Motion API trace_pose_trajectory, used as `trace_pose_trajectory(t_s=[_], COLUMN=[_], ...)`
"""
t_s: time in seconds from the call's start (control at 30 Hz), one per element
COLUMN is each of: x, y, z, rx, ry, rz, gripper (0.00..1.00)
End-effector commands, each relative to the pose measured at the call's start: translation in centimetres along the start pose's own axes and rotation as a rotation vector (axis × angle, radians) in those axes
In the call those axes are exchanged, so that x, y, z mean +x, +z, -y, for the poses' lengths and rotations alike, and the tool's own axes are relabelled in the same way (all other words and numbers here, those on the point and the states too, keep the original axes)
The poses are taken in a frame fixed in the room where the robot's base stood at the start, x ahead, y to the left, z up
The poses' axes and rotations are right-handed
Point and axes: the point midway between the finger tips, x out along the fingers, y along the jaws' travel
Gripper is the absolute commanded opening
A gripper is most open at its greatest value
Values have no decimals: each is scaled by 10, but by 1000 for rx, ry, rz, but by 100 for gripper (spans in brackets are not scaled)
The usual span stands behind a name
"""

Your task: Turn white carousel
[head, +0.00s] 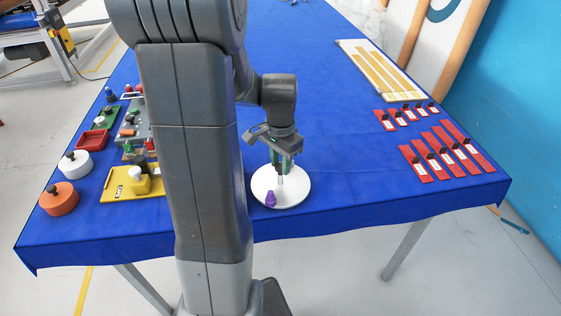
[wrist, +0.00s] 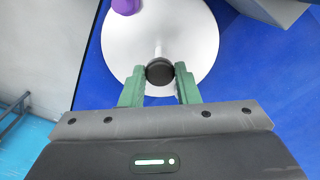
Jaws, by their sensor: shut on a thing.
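The white carousel (head: 297,188) is a round white disc on the blue table, right of my arm's column in the head view. It fills the upper middle of the wrist view (wrist: 192,42). A thin post rises from it with a black knob (wrist: 159,71) on top. A purple piece (head: 270,198) stands on the disc near its front left edge and shows at the top of the wrist view (wrist: 126,5). My gripper (head: 282,162) points down over the disc, its green fingers (wrist: 160,80) closed on both sides of the black knob.
Orange (head: 59,198) and white (head: 75,163) round pieces, a yellow board (head: 127,185) and a red tray (head: 92,140) lie on the left. Several red labelled strips (head: 416,163) and a white board (head: 380,70) lie on the right. The blue table (head: 345,175) is clear around the carousel.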

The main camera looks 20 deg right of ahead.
Motion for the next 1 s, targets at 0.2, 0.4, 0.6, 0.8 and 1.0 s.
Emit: trace_pose_trajectory(t_s=[0.2,0.4,0.6,0.8,1.0], x=[-1,-1,-1,-2,-2], y=[-1,-1,-1,-1,-2], z=[1,1,1,1,1], rx=[106,206,306,406,506], ry=[-3,-3,-4,-4,-5], rz=[-4,-4,-4,-4,-4], gripper=[0,0,0,0,0])
